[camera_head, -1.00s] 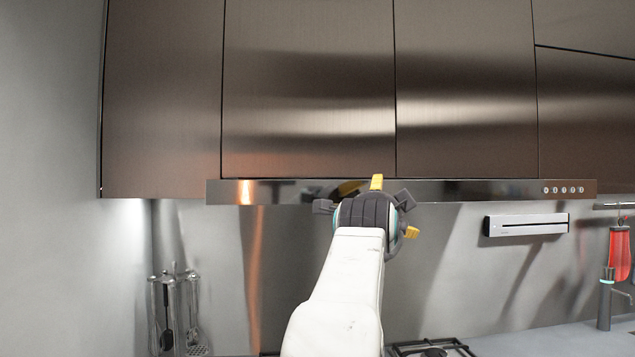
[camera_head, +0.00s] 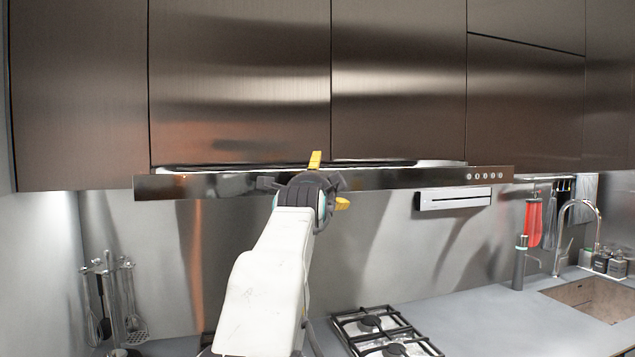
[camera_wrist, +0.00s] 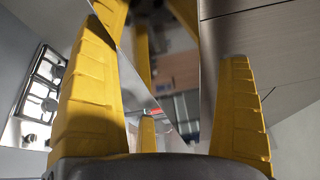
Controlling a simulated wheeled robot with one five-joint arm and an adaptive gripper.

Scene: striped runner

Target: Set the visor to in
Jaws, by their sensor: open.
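The visor (camera_head: 420,179) is the long shiny steel strip of the range hood, below the upper cabinets in the head view. It stands out in front of the cabinet faces, with a dark slot and pale strip showing behind its top edge. My gripper (camera_head: 328,182) is at the middle of the visor, one yellow finger above its top edge and one lower right. In the wrist view my gripper (camera_wrist: 172,42) has its yellow fingers spread wide, with a shiny reflecting panel between them. I cannot tell whether a finger touches the visor. My arm hides part of it.
Upper cabinets (camera_head: 240,80) fill the space above. A gas hob (camera_head: 385,335) sits on the counter (camera_head: 480,315) below. A white wall unit (camera_head: 453,198) hangs under the visor's right end. Hanging utensils (camera_head: 115,305) stand at lower left, a sink (camera_head: 600,297) at right.

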